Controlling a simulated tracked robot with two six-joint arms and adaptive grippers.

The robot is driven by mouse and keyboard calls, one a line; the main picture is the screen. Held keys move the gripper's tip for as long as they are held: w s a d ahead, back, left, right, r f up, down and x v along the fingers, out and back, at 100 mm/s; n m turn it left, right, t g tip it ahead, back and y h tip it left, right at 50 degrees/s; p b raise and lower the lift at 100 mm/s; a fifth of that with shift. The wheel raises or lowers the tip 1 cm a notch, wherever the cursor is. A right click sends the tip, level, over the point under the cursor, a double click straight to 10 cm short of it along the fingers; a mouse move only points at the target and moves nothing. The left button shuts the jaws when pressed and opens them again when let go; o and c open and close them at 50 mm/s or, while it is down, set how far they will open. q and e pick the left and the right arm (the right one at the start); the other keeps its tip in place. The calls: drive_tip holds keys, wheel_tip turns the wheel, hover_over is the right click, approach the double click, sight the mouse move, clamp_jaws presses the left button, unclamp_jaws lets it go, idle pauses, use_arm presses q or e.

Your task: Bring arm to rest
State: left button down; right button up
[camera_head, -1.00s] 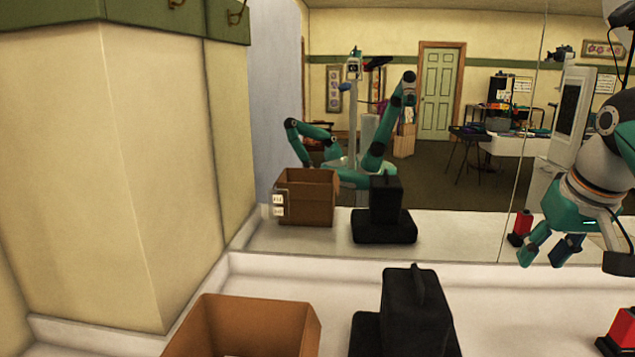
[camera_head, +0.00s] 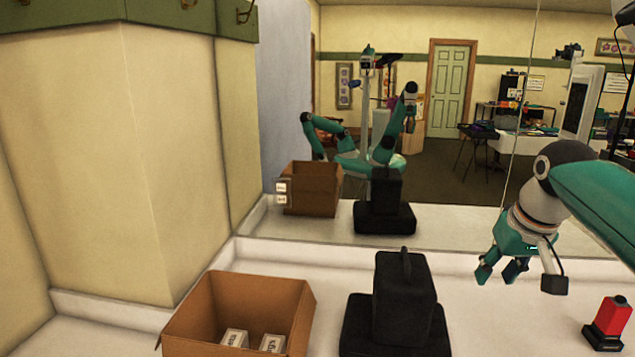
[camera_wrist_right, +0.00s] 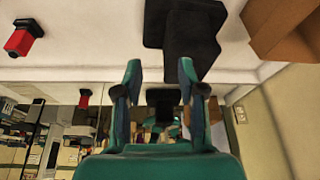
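My right gripper (camera_head: 502,270) hangs in front of the mirror at the right of the head view, above the white counter. Its fingers are apart with nothing between them. In the right wrist view the two fingers (camera_wrist_right: 160,75) also stand apart and empty. The arm (camera_head: 600,195) comes in from the right edge with its elbow bent. My left gripper does not show directly. Only a small reflection of my body and arms (camera_head: 375,140) is in the mirror, too small to judge a gripper.
An open cardboard box (camera_head: 190,325) holds white labelled boxes (camera_head: 270,343). A black stepped object (camera_head: 404,295) stands beside it, left of the gripper. A red object on a black base (camera_head: 611,316) stands at far right. The counter (camera_head: 520,325) between them is clear. The mirror wall (camera_head: 455,215) is behind.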

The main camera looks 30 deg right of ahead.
drive_tip(key=w+a+f+n+y, duration=0.1)
drive_tip(key=w+a+f, duration=0.2)
drive_tip(key=w+f, duration=0.3)
drive_tip(key=w+a+f+n+y, duration=0.1)
drive_tip(key=w+a+f, duration=0.2)
drive_tip(key=f, duration=0.5)
drive_tip(key=w+a+f+n+g+y, duration=0.1)
drive_tip(key=a+f, duration=0.6)
drive_tip(key=f, duration=0.3)
drive_tip(key=w+a+f+y, duration=0.1)
drive_tip(key=a+f, duration=0.7)
drive_tip(key=f, duration=0.3)
drive_tip(key=s+a+f+g+y, duration=0.2)
drive_tip(key=s+a+f, duration=1.5)
drive_tip(key=s, duration=0.3)
wheel_tip(320, 180, down, 7)
drive_tip(key=w+b, duration=0.1)
drive_tip(key=b, duration=0.7)
drive_tip(key=shift+d+f+n, duration=0.2)
drive_tip(key=shift+d+n, duration=0.1)
drive_tip(key=shift+d, duration=0.05)
drive_tip(key=shift+r, duration=0.1)
